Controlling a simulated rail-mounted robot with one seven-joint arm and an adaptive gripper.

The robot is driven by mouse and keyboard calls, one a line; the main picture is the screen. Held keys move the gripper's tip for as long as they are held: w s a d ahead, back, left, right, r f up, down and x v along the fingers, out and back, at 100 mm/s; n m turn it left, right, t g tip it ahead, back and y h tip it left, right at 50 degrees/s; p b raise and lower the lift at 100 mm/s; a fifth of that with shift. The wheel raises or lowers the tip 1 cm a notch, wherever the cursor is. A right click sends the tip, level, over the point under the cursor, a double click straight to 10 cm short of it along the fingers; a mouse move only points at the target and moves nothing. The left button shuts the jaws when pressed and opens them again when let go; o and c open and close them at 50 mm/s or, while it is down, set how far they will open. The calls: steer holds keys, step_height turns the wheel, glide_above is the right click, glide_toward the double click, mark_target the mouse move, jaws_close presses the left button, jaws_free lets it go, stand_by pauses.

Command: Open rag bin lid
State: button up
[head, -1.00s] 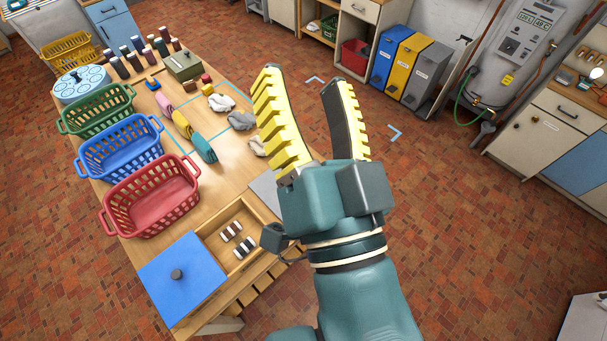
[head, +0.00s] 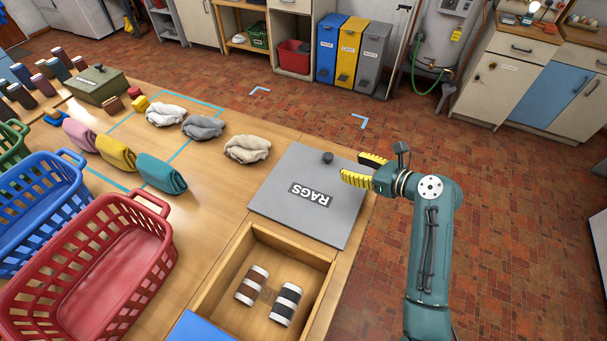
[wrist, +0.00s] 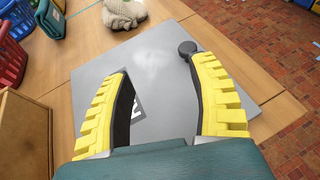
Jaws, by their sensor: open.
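The rag bin lid (head: 285,208) is a flat grey panel marked RAGS, lying closed in the tabletop. Its dark round knob (head: 327,157) stands near the far right edge of the lid. My gripper (head: 351,168) is open and empty, just to the right of the knob in the head view. In the wrist view the grey lid (wrist: 160,75) lies below the open yellow fingers (wrist: 165,70). There the knob (wrist: 187,48) shows beyond the gap, close to the right fingertip. I cannot tell whether finger and knob touch.
An open compartment (head: 205,291) holding two striped rolls is in front of the lid. A red basket (head: 150,240) and a blue basket (head: 70,185) stand at left. Rolled towels and crumpled rags (head: 247,149) lie behind. Floor to the right is clear.

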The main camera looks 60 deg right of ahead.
mark_target(329, 156)
steer(key=shift+m+h, duration=0.3)
steer(key=shift+h, duration=0.1)
steer(key=s+d, duration=0.1)
steer(key=s+f, duration=0.1)
steer(key=s+d+f, duration=0.1)
steer(key=s, duration=0.1)
steer(key=shift+d+f, duration=0.1)
steer(key=shift+d, duration=0.2)
steer(key=b+x, duration=0.6)
steer(key=x, duration=0.9)
steer(key=shift+w+f, duration=0.15)
steer(key=shift+w, duration=0.1)
steer(key=shift+w+d+f, duration=0.1)
steer(key=shift+w, duration=0.35)
steer(key=shift+c, duration=0.2)
